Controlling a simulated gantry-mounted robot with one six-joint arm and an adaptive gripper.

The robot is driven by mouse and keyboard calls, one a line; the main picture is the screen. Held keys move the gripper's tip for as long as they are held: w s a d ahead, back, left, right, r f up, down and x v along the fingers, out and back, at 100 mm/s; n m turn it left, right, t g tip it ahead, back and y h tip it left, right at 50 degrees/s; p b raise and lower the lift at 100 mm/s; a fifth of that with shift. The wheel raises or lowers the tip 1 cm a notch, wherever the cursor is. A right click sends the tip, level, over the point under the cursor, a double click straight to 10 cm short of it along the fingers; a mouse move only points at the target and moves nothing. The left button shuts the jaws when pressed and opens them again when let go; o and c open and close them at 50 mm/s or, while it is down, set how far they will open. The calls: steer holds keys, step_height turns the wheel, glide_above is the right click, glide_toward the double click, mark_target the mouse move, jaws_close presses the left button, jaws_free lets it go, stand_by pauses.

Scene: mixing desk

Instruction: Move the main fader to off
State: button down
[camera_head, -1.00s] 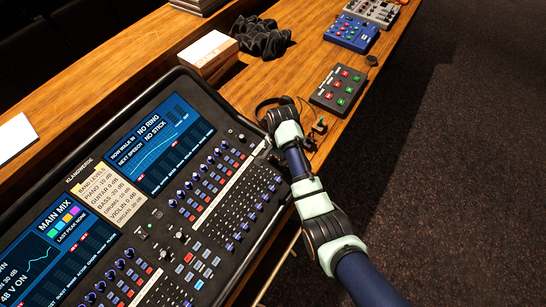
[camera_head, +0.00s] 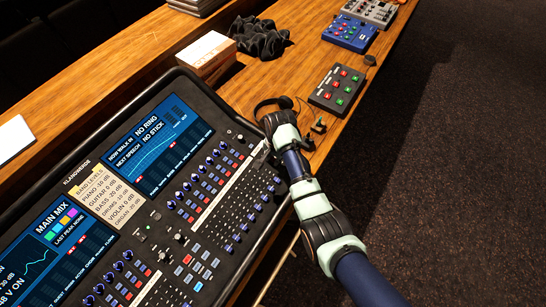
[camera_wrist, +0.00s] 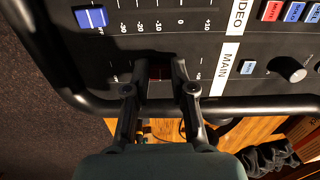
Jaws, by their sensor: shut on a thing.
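The mixing desk (camera_head: 234,118) fills the lower left of the head view. In the wrist view its panel shows a MAIN label (camera_wrist: 222,66) beside the main fader's track, with a printed dB scale running across it. My gripper (camera_wrist: 161,72) is over this track, its two dark fingers closed on a small dark reddish cap, the main fader (camera_wrist: 160,71). The cap is mostly hidden between the fingers and in shadow. It lies between the left end of the scale and the +10 mark. In the head view my gripper (camera_head: 264,149) is at the desk's right edge, its fingertips hard to see.
A blue fader cap (camera_wrist: 91,17) sits in the neighbouring VIDEO row, with a knob (camera_wrist: 291,69) to the right. Beyond the desk are a button box (camera_head: 337,88), a blue device (camera_head: 350,33), books (camera_head: 206,56) and a dark cloth (camera_head: 259,37).

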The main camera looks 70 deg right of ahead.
steer(key=shift+s+r+p, duration=0.1)
steer(key=shift+s+p, duration=0.05)
steer(key=shift+p, duration=0.15)
steer(key=s+p, duration=0.2)
steer(key=s+a+p, duration=0.1)
steer(key=s+p, duration=0.2)
steer(key=shift+s+a+f, duration=0.1)
steer(key=shift+s+f, duration=0.05)
steer(key=shift+f, duration=0.25)
steer(key=c, duration=1)
jaws_free()
steer(key=shift+s, duration=0.1)
steer(key=shift+o, duration=0.2)
